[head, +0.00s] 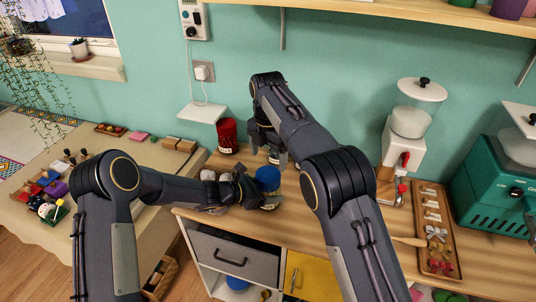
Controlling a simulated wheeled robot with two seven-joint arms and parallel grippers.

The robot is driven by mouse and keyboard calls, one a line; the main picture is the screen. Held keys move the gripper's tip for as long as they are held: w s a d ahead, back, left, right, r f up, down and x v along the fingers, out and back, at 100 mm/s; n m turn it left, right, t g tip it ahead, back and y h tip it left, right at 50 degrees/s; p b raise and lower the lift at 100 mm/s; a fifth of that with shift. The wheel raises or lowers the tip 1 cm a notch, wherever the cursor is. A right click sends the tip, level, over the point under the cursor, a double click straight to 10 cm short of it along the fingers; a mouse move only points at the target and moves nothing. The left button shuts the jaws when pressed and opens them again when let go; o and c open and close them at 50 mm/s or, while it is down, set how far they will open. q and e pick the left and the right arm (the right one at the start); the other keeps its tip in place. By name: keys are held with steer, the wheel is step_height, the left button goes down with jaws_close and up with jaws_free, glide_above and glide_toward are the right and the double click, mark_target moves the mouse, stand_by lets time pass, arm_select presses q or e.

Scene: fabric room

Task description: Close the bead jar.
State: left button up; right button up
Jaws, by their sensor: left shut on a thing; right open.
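A blue, round-topped thing (267,178), which looks like the bead jar, stands on the wooden counter near its left end. Its lower part is partly hidden, and I cannot tell its lid from its body. My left gripper (256,192) reaches in low from the left and is shut on it at its side. My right gripper (272,152) is open, pointing down just behind and above the blue thing. A small pale patch shows at its fingertips, too small to make out. No separate lid can be made out.
A red jar (228,136) stands behind on the left. Pale round items (208,176) sit beside my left wrist. A white dispenser (404,140), a wooden tray (436,262) of bows and a green machine (492,187) stand to the right.

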mark_target(268, 173)
stand_by(0.3)
steer(key=shift+f, duration=4)
steer(key=c, duration=1)
steer(key=m, duration=0.5)
steer(key=shift+m, duration=0.3)
steer(key=m, duration=0.7)
